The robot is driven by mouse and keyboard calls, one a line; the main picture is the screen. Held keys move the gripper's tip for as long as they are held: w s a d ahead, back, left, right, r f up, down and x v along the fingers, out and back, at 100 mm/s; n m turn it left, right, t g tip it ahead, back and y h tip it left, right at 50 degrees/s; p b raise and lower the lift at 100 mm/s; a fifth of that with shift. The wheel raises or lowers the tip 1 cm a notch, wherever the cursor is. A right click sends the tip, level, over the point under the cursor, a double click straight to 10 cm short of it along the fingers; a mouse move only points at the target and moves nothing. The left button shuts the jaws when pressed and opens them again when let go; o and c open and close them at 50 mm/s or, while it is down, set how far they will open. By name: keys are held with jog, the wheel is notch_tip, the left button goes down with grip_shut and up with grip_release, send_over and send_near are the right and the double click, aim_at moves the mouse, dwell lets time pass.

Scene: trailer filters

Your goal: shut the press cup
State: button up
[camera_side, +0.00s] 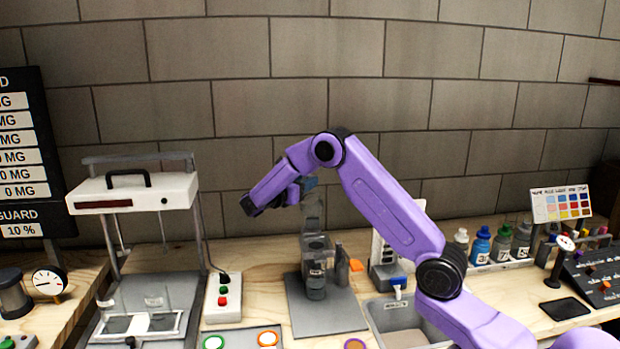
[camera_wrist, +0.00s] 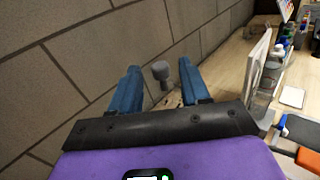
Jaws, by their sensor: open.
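The press cup (camera_side: 316,268) is a grey, partly see-through body with a small white label. It stands upright on a dark grey mat, and a grey upright part (camera_side: 312,212) rises above it. My gripper (camera_side: 308,184) is high up by the top of that part, its blue fingers partly hidden in the side view. In the wrist view my gripper (camera_wrist: 160,88) has its two blue fingers wide apart. A grey rounded knob (camera_wrist: 160,70) on a short stem shows between them. I cannot tell whether either finger touches it.
A white press-like stand (camera_side: 135,192) and a button box (camera_side: 223,298) are on the left. A grey bin (camera_side: 398,312) is at the front right. Several bottles (camera_side: 481,245) stand at the right by a colour chart (camera_side: 560,203). A brick wall (camera_side: 300,100) rises behind.

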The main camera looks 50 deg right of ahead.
jog(key=shift+d, duration=1.75)
grip_shut()
jog(key=shift+a, duration=0.1)
jog(key=shift+s, duration=0.1)
